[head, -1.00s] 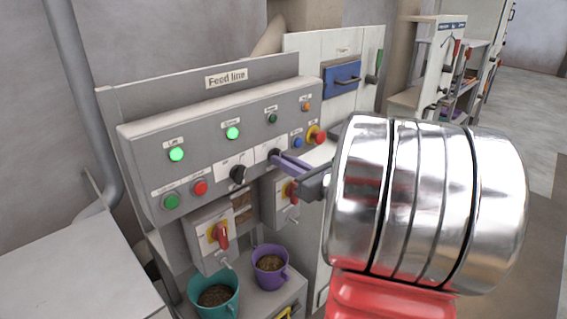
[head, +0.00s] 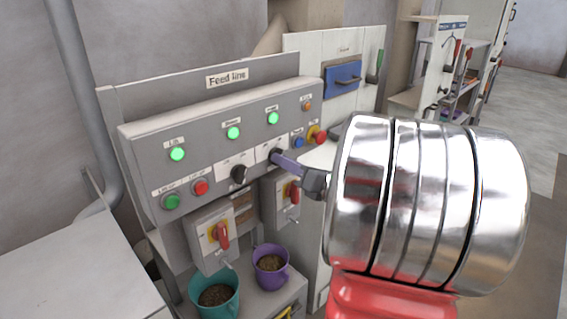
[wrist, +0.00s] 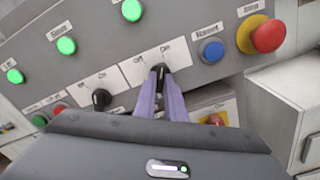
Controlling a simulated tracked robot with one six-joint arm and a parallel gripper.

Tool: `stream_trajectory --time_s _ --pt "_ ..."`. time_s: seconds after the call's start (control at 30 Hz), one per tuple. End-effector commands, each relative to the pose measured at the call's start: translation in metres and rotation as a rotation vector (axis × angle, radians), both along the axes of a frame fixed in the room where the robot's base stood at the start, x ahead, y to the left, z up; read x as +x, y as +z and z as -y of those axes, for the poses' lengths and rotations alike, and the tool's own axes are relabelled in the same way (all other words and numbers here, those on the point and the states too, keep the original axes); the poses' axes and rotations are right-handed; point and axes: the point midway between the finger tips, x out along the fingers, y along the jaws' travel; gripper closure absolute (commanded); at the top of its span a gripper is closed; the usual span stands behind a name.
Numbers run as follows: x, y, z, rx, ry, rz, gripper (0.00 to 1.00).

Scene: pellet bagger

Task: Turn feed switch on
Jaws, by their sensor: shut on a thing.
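The feed switch is a black rotary knob (wrist: 159,74) on a white plate marked Off and On, on the grey Feed line panel (head: 215,135). My gripper (head: 277,157) is shut on this knob, its purple fingers on either side of it; they also show in the wrist view (wrist: 160,82). In the wrist view the knob's top leans a little towards the On side. The third lamp (head: 272,118), above this knob, is lit green. The fingers hide part of the knob.
A second black knob (head: 239,174) sits to the left. A blue Reset button (wrist: 211,50) and a red stop button (wrist: 268,35) are close on the right. Red-handled switches (head: 221,235) and teal (head: 215,296) and purple (head: 271,268) cups stand below.

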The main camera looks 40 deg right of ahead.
Motion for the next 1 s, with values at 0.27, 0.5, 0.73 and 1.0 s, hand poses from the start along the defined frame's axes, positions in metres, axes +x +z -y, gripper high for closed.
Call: stream_trajectory --time_s 0.27,0.5,0.73,1.0 --pt "0.000 -0.002 0.000 0.003 -0.001 -0.003 0.83" --pt "0.000 -0.001 0.000 0.001 -0.001 -0.002 0.71" --pt "-0.001 0.000 0.001 0.000 -0.001 -0.001 0.71" --pt "-0.022 -0.001 0.002 0.001 -0.004 0.000 0.71"
